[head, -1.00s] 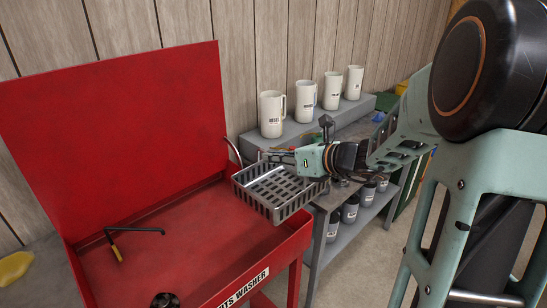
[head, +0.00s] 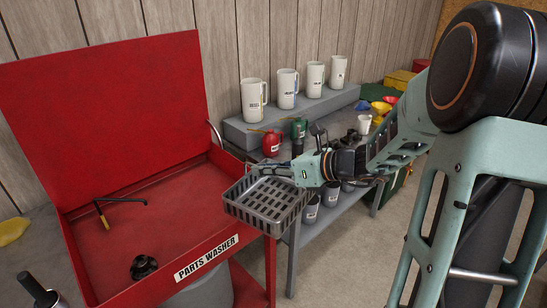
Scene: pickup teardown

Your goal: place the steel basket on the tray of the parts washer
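The steel basket (head: 264,221), a grey slotted open box, hangs in the head view over the right end of the parts washer. My gripper (head: 262,169) reaches in from the right at the basket's back rim. Its fingers look closed on the basket, though the contact is small and partly hidden. The basket looks roughly level and appears held up in the air. The red parts washer (head: 214,240) has a raised lid (head: 110,120) and an open tray (head: 165,225). The basket covers the tray's right corner; its height above the rim is hard to tell.
A black-and-yellow brush or spout (head: 125,201) and a dark round part (head: 144,267) lie in the tray. Its middle is clear. Right of the washer, a grey bench (head: 345,137) carries white jugs (head: 255,100), a red can (head: 271,144) and a green bottle (head: 299,129).

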